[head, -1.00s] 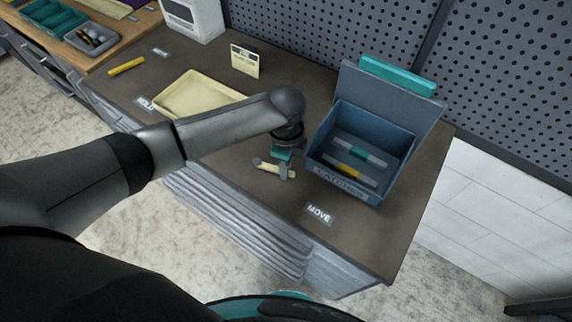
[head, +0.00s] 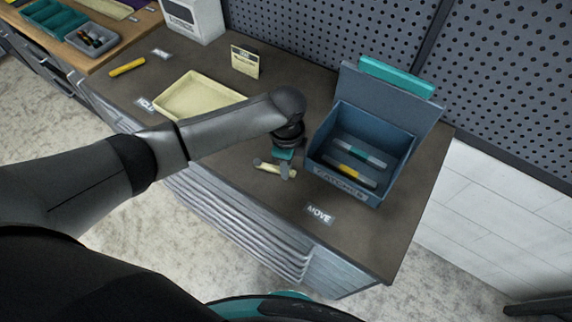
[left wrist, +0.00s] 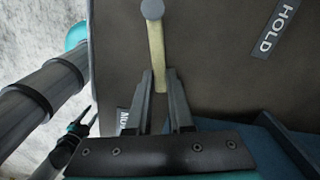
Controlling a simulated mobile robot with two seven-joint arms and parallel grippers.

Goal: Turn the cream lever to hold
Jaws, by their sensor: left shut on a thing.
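The cream lever (head: 268,167) lies flat above the brown bench top, left of the blue box, with a grey round knob at one end. In the left wrist view the lever (left wrist: 157,50) runs from this knob down between my fingers. My left gripper (head: 287,172) is shut on the lever's lower end, and its fingertips (left wrist: 160,78) hide that end. A HOLD label (head: 146,104) lies left on the bench and a MOVE label (head: 320,215) near the front edge. My right gripper (left wrist: 92,116) shows small at the left of the left wrist view, its fingers apart.
A blue open box (head: 322,178) with bars inside stands close right of my left gripper. A cream tray (head: 185,92), a small cream sign (head: 245,62) and a yellow bar (head: 127,67) are farther left.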

